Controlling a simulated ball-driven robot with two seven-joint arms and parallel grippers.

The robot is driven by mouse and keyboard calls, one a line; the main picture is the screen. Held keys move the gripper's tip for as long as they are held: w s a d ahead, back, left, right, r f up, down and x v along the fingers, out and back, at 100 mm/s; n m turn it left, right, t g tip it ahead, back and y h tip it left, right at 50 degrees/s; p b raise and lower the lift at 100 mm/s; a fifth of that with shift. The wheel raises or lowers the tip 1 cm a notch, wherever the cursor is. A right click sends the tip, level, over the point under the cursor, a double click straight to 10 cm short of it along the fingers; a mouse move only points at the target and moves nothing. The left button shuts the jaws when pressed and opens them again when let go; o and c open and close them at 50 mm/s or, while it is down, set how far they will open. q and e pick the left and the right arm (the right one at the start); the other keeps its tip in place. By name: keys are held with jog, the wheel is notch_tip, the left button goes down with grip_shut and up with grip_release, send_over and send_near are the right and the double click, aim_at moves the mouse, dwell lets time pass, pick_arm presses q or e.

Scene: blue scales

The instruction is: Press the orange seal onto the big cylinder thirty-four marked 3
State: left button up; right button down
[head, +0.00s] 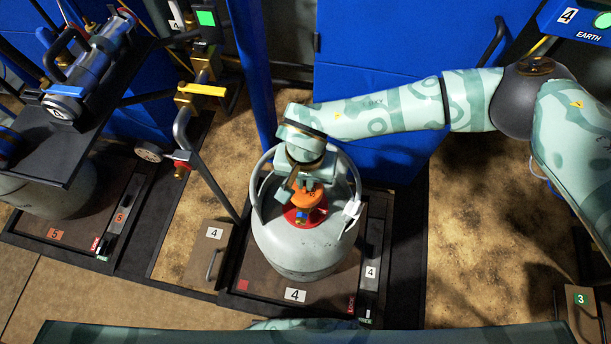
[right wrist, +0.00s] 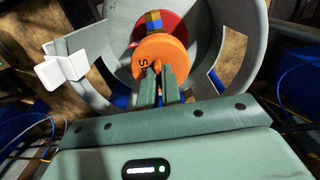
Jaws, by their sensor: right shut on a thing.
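The big grey cylinder (head: 295,250) stands upright on a scale (head: 262,284) whose labels read 4. I see no 3 on the cylinder. A red disc (head: 319,215) with a small brass and blue valve (head: 302,215) is at its top, inside the ring-shaped collar; the valve also shows in the right wrist view (right wrist: 153,20). My right gripper (head: 304,184) reaches down inside the collar, shut on the round orange seal (right wrist: 168,58). The seal (head: 308,198) is over the red disc beside the valve; I cannot tell whether it touches. My left gripper is out of view.
A white clip (head: 351,209) sits on the collar's right side. A blue post (head: 252,75) and blue cabinet (head: 375,100) stand close behind. A dark shelf (head: 85,125) with a blue tool is at the left, above another scale marked 5. Brass fittings (head: 190,98) stand between.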

jog(key=shift+f, duration=0.3)
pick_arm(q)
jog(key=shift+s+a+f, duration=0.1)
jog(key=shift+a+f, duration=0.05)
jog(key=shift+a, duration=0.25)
pick_arm(e)
jog(key=shift+f, duration=0.2)
jog(key=shift+f, duration=0.1)
jog(key=c, duration=1.5)
grip_release()
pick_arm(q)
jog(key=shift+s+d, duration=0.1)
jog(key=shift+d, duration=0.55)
pick_arm(e)
notch_tip(320, 180, up, 2)
jog(key=shift+w+r+p, duration=0.1)
jog(key=shift+p, duration=0.25)
pick_arm(q)
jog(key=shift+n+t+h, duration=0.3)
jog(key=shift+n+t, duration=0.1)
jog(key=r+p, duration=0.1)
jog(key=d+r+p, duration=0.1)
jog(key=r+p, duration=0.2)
jog(key=p, duration=0.1)
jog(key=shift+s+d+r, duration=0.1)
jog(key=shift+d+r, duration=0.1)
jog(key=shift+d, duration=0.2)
pick_arm(e)
notch_tip(320, 180, up, 14)
jog(key=shift+r, duration=0.1)
